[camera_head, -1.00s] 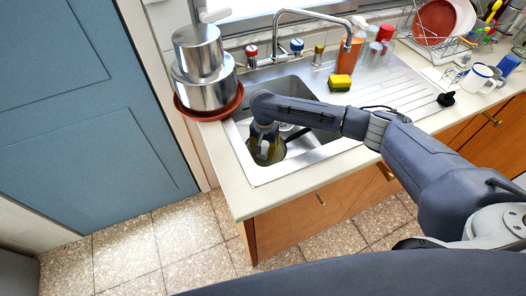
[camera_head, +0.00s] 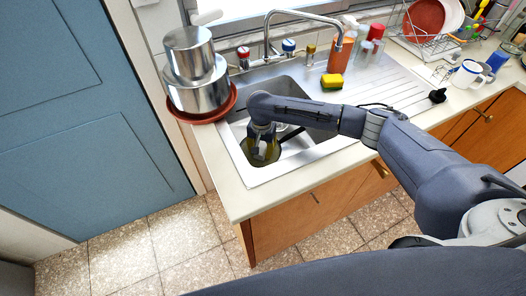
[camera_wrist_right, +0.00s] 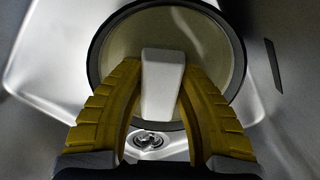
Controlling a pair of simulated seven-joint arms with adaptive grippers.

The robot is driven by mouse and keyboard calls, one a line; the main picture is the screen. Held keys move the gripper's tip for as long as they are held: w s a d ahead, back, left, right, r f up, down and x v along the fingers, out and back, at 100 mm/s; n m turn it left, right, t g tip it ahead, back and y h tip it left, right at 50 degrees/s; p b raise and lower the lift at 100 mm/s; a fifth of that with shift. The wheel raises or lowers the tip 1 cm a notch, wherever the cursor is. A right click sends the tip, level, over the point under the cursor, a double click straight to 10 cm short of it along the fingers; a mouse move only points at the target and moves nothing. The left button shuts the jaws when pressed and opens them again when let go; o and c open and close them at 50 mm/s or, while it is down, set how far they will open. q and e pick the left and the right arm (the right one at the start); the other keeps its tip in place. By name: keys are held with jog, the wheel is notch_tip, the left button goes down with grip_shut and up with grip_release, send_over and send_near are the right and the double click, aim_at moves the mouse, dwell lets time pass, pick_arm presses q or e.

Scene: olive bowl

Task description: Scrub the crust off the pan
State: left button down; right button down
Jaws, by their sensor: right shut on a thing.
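The pan (camera_head: 273,155) lies in the sink basin, round with a dark rim and an olive inside. In the right wrist view the pan (camera_wrist_right: 115,45) fills the upper middle, below my fingers. My right gripper (camera_head: 262,147) reaches down into the basin over the pan. Its yellow fingers (camera_wrist_right: 160,85) are shut on a pale grey-white block-like tool (camera_wrist_right: 162,80). The tool's working end, and whether it touches the pan, cannot be made out. Any crust is not clear to see. A yellow and green sponge (camera_head: 331,81) lies on the sink's back edge. My left gripper is not in view.
A metal drain (camera_wrist_right: 148,140) shows beside the pan. The faucet (camera_head: 303,14) arches behind the basin. Stacked steel pots (camera_head: 197,82) stand in a red-brown dish at the left. Bottles (camera_head: 341,52), a dish rack (camera_head: 440,40) and a white mug (camera_head: 467,74) stand to the right.

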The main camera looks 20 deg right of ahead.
jog(key=shift+w+a, duration=0.2)
jog(key=shift+w, duration=0.9)
jog(key=shift+w+a+r, duration=0.1)
jog(key=shift+a+r, duration=0.1)
jog(key=shift+d+r, duration=0.15)
jog(key=shift+r, duration=3.75)
